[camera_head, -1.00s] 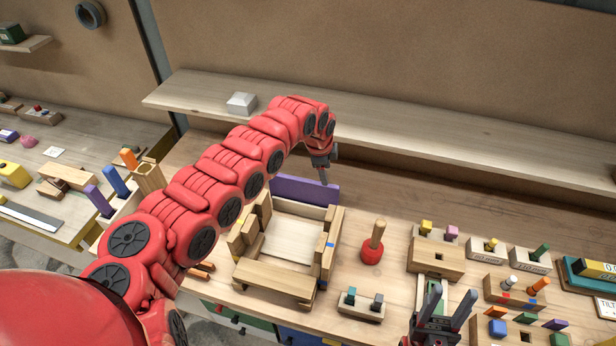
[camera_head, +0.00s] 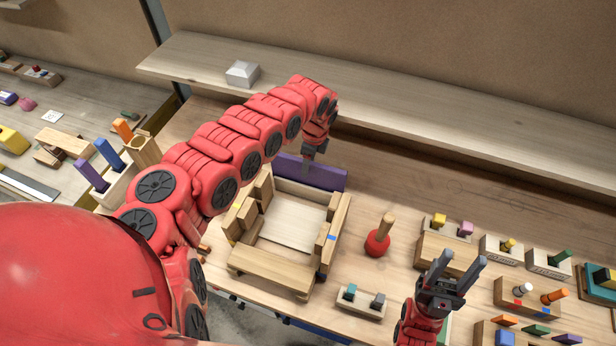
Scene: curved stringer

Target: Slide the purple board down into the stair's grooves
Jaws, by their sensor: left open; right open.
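The purple board (camera_head: 325,176) stands on edge at the back end of the wooden stair frame (camera_head: 328,240). My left arm reaches over from the left, and my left gripper (camera_head: 309,160) is open with its fingertips at the board's upper edge. I cannot tell whether the fingers touch it. The arm hides part of the board's left side. The stair's stepped side pieces stand left and right of a pale open middle. My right gripper (camera_head: 459,268) is open and empty, fingers up, at the front right above the table.
A red mallet (camera_head: 377,243) with a wooden handle stands right of the stair. A small peg block (camera_head: 361,302) lies in front of it. Several wooden blocks with coloured pegs (camera_head: 528,296) fill the right side. A raised shelf (camera_head: 420,118) runs along the back.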

